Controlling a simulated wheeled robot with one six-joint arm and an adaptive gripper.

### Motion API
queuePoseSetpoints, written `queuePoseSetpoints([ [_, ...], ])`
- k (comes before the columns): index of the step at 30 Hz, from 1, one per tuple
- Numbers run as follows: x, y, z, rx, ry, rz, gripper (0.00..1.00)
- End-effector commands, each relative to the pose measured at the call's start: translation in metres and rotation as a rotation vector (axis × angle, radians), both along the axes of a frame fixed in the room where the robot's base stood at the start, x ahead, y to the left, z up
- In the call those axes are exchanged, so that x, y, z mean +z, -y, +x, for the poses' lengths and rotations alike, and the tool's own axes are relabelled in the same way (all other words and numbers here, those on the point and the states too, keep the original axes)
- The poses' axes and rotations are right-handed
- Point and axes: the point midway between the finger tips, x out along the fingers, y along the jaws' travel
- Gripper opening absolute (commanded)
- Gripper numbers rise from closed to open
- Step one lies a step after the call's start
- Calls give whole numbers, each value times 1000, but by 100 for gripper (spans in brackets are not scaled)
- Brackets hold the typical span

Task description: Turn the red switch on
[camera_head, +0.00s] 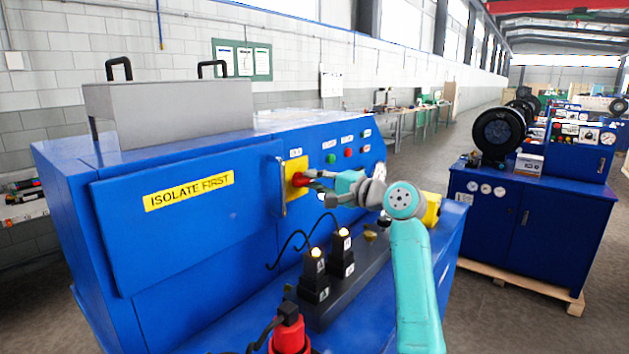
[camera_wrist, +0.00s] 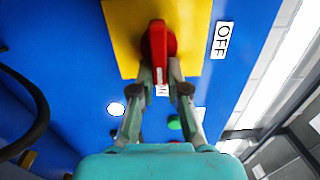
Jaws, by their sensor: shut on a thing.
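The red switch (camera_head: 299,179) is a rotary handle on a yellow plate (camera_head: 291,195) on the blue machine's front panel. In the wrist view the red switch (camera_wrist: 158,40) stands lengthwise up and down the picture. Its lower end lies between the fingertips of my gripper (camera_wrist: 161,72), which is shut on it. A white OFF label (camera_wrist: 221,40) is to the right of the plate. A second small label (camera_wrist: 162,90) shows below the handle's lower end, partly hidden by the fingers. In the head view my gripper (camera_head: 314,178) reaches the switch from the right.
Green and red buttons (camera_head: 348,153) sit on the panel right of the switch. Black blocks with lit tops (camera_head: 315,268) and a red plug (camera_head: 289,330) are on the lower ledge below my arm. A handle bar (camera_head: 282,186) stands just left of the plate.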

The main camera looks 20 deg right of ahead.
Motion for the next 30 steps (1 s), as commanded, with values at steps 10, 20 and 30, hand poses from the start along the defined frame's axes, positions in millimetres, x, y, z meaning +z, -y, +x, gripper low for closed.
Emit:
queuePoseSetpoints([
  [10,-1,1,0,-1,-3,2,0],
  [20,-1,0,0,-1,-2,1,40],
  [30,-1,19,-24,-4,1,-1,40],
])
